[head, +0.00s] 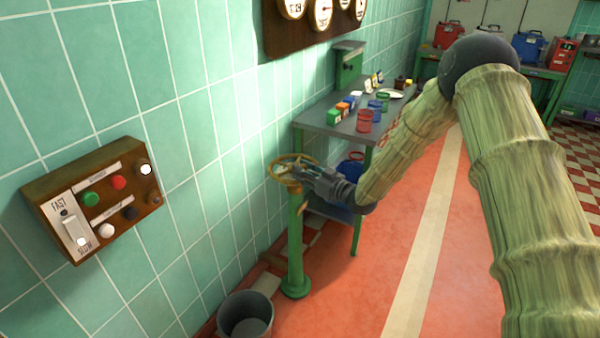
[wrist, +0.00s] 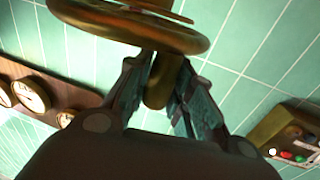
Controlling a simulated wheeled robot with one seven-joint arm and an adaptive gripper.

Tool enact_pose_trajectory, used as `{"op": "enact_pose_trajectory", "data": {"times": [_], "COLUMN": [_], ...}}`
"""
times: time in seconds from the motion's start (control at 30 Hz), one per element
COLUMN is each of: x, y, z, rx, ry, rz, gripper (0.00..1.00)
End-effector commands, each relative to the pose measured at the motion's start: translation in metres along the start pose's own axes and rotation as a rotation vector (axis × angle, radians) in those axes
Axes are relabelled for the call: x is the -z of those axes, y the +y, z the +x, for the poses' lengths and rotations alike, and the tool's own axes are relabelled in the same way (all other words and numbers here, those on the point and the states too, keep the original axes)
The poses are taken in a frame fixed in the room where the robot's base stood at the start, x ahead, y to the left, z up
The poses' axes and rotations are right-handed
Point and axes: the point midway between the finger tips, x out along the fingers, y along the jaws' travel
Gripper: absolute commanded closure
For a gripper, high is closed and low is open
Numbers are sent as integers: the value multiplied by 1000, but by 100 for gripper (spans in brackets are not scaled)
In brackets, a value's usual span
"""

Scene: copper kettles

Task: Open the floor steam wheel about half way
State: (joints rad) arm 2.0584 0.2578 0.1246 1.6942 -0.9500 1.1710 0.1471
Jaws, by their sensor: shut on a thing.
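The floor steam wheel (head: 289,166) is a yellow handwheel on top of a green pedestal (head: 296,245) near the tiled wall. My gripper (head: 299,172) reaches it from the right, at the rim's near right side. In the wrist view the wheel (wrist: 105,22) shows large at the top, and my gripper (wrist: 160,92) has its two fingers on either side of a brass piece of the wheel (wrist: 160,90) that hangs between them. My gripper is shut on this piece. How far the wheel is turned cannot be told.
A wall control box (head: 95,198) with buttons and a FAST/SLOW slider is at left. A grey bucket (head: 246,316) stands on the floor before the pedestal. A table (head: 325,122) with coloured tins stands just behind the wheel. The red floor to the right is clear.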

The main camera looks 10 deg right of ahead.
Motion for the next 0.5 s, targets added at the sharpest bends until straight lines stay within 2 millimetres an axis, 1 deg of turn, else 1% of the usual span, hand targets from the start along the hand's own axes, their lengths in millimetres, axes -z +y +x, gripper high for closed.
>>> {"op": "enact_pose_trajectory", "data": {"times": [0.03, 0.1, 0.5], "x": [4, 4, 3], "y": [5, 6, 8], "z": [0, -1, -3], "rx": [-5, -6, -6], "ry": [6, 6, 4], "rz": [-4, -3, -2], "gripper": [100, 100, 100]}}
